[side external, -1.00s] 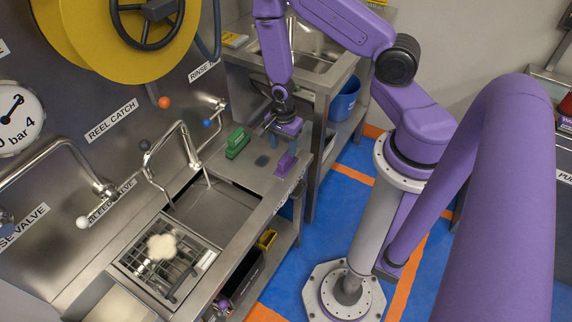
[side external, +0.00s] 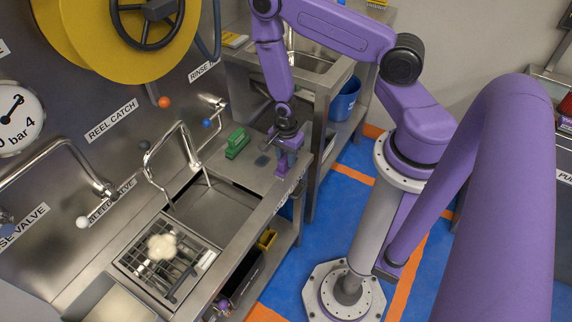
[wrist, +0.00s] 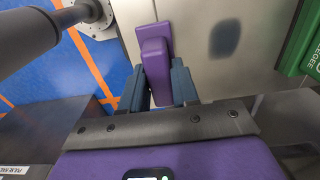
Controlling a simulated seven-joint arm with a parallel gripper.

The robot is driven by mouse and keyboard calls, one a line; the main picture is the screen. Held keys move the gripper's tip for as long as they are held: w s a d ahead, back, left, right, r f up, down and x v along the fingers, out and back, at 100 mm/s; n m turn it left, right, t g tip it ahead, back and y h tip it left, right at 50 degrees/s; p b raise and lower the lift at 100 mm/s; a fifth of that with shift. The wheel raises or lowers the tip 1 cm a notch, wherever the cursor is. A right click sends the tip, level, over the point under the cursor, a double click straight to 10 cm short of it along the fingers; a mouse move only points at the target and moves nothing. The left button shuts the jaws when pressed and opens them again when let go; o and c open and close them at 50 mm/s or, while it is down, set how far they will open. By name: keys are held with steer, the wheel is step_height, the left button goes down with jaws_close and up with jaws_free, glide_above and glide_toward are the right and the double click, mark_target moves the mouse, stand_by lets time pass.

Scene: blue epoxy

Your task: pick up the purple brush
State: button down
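The purple brush (wrist: 156,62) stands on the steel counter near its front edge. In the side view the brush (side external: 283,168) is directly below my gripper and partly hidden by it. My gripper (wrist: 158,88) has come down over the brush, with one blue-grey finger on each side of it. The brush fills most of the space between the fingers. I cannot tell whether the fingers press on it or stand slightly apart. The brush does not look lifted off the counter.
A green block-like object (side external: 237,143) stands to the left on the counter; it also shows at the right edge of the wrist view (wrist: 303,45). A dark oval patch (wrist: 225,38) marks the counter between them. The sink basin (side external: 212,212) and faucet are nearby.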

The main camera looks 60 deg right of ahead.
mark_target(286, 156)
steer(key=shift+r, duration=0.1)
steer(key=shift+r, duration=4.9)
